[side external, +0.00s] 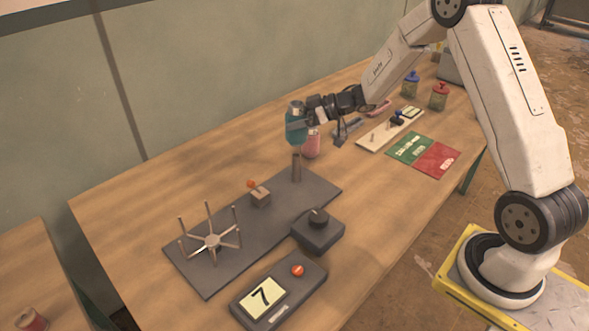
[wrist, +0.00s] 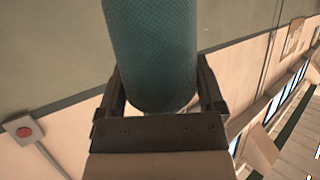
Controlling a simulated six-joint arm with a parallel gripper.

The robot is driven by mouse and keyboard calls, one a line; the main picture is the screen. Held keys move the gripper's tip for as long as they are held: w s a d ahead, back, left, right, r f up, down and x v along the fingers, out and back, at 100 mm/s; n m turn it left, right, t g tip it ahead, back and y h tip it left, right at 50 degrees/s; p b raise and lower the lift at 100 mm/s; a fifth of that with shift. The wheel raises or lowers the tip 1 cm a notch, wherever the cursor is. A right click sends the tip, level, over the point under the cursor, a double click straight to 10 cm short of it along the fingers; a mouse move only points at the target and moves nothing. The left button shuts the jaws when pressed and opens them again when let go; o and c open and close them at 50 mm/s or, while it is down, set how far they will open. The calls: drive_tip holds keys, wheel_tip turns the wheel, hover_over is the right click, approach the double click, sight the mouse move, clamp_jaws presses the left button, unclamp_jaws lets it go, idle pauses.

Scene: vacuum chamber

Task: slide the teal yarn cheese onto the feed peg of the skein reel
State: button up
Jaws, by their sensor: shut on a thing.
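The teal yarn cheese (side external: 296,128) is held upright in the air by my gripper (side external: 297,124) in the side external view. In the wrist view the teal yarn cheese (wrist: 152,50) stands between the two fingers of my gripper (wrist: 160,95), which are shut on it. The skein reel is a dark base plate (side external: 270,222) with a spoked metal reel (side external: 212,241) at its left. The feed peg (side external: 296,168) stands upright near the plate's far right end. The cheese is above the peg, apart from it. The cheese's lower end is not clearly visible in the wrist view.
A small block with an orange ball (side external: 260,197) sits on the plate. A knob box (side external: 318,231) and a counter box showing 7 (side external: 279,290) stand in front. Green and red mats (side external: 410,148) and jars (side external: 439,96) lie right.

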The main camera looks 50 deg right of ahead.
sight(296, 155)
drive_tip(key=shift+f, duration=1.45)
drive_tip(key=shift+f, duration=0.2)
idle(0.5)
drive_tip(key=shift+f, duration=0.35)
drive_tip(key=shift+f, duration=0.35)
drive_tip(key=shift+f, duration=0.7)
drive_tip(key=shift+f, duration=0.3)
drive_tip(key=shift+f, duration=0.4)
drive_tip(key=shift+f, duration=0.8)
idle(0.6)
drive_tip(key=shift+f, duration=0.35)
